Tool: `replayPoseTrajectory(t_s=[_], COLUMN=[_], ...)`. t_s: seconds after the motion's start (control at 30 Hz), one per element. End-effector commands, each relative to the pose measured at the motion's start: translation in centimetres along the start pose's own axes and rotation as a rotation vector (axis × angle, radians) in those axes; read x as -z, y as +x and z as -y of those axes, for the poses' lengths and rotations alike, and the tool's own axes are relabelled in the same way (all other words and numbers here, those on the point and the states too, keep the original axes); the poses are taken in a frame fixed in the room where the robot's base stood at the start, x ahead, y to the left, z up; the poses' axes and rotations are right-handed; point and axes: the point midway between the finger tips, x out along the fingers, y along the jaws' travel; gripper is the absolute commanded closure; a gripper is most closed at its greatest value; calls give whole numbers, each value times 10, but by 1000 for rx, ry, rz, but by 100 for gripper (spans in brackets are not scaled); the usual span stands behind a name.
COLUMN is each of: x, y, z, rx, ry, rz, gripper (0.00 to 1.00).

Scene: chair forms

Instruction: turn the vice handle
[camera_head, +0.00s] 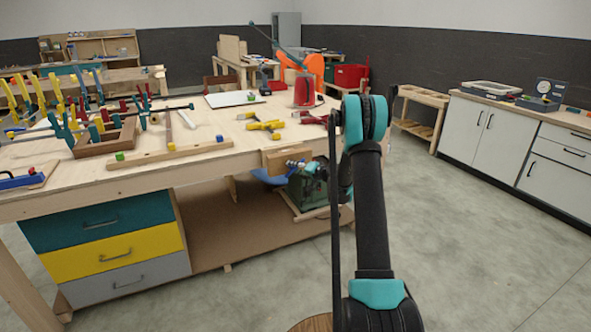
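A wooden vice jaw (286,158) is fixed at the front right corner of the large workbench (215,165). Small blue and pale parts (310,167) show just right of and below the jaw. I cannot tell whether they are the vice handle. My arm rises in the foreground and bends at a teal joint to the right of the vice. Dark arm links hang behind the upper arm, close to the vice's right side.
A green machine (308,190) stands low under the vice corner. Clamps, a wooden frame and yellow tools (262,124) lie on the bench. Coloured drawers (110,255) sit under its left part. White cabinets (485,128) stand at right. The floor between is clear.

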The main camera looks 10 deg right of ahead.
Motion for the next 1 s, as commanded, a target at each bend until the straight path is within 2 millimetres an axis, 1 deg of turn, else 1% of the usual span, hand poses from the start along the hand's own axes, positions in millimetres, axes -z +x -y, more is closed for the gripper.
replayPoseTrajectory(t_s=[0.03,0.2,0.27,0.3,0.37,0.43,0.6,0.7,0.83,1.0], x=[0,0,0,0,0,0,0,-1,-1,-1], y=[0,0,0,0,0,0,0,0,0,-1], z=[0,0,0,0,0,-1,-2,-2,-2,-2], rx=[0,0,0,0,4,23,109,148,169,169], ry=[0,0,0,0,10,55,262,357,409,410], rz=[0,0,0,0,0,0,0,0,1,1], gripper=[65,86,94,95,95,95,95,95,95,95])
